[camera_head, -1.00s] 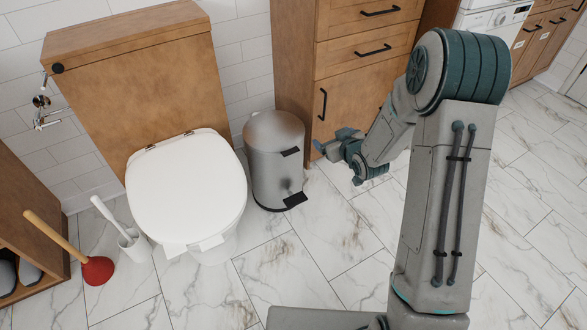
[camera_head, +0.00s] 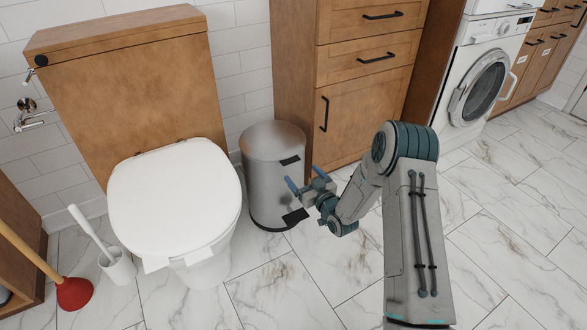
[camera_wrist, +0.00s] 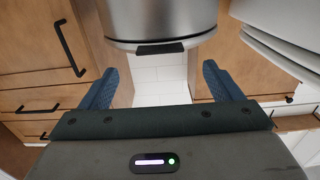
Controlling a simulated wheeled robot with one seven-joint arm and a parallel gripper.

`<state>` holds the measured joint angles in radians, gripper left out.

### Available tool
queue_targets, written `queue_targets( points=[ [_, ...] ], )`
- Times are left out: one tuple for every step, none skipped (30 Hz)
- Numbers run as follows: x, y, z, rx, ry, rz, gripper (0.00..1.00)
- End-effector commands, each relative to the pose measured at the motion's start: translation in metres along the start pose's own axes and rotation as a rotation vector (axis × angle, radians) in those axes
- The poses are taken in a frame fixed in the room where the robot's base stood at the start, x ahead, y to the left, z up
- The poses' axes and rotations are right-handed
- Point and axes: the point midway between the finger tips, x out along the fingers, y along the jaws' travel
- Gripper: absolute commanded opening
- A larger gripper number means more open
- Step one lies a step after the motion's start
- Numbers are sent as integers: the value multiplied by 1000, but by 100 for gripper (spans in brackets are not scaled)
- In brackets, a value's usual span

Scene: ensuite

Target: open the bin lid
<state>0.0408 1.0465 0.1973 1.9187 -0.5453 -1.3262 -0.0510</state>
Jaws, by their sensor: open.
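The bin is a silver cylinder (camera_head: 270,185) standing between the toilet and the wooden cabinet. Its lid (camera_head: 272,138) lies flat and closed, with a black tab (camera_head: 290,161) at the front rim. A black pedal (camera_head: 295,217) is at the base. My gripper (camera_head: 305,180) is open and empty, in front of the bin's right side, around or just below tab height. In the wrist view, the bin (camera_wrist: 160,20) is at the top with its black tab (camera_wrist: 160,48) centred between my spread blue fingers (camera_wrist: 158,86). The tab appears ahead of the fingertips, with no visible contact.
The toilet (camera_head: 175,205) stands close on the bin's left. The wooden cabinet (camera_head: 365,110) with black handles is behind right, beside the washing machine (camera_head: 480,85). A toilet brush (camera_head: 117,265) and red plunger (camera_head: 75,293) are at left. Marble floor is clear in front.

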Motion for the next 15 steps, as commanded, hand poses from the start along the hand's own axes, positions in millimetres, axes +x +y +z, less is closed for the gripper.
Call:
queue_targets(
  points=[
    [12,0,4,-3,3,-2,85],
    [19,-1,3,-3,4,-2,85],
    [27,-1,3,-2,3,-2,85],
    [32,-1,3,-1,3,-1,85],
    [38,0,3,-2,3,-1,85],
    [44,0,3,-1,3,0,85],
    [49,0,2,-2,2,0,85],
    [53,0,3,-1,2,-1,85],
    [58,0,2,-1,1,-1,85],
    [61,0,2,-1,1,-1,85],
    [64,0,2,0,1,-1,85],
    [67,0,1,0,1,0,85],
    [68,0,1,0,0,0,85],
    [70,0,1,0,0,0,85],
    [71,0,1,0,-1,0,85]
  ],
)
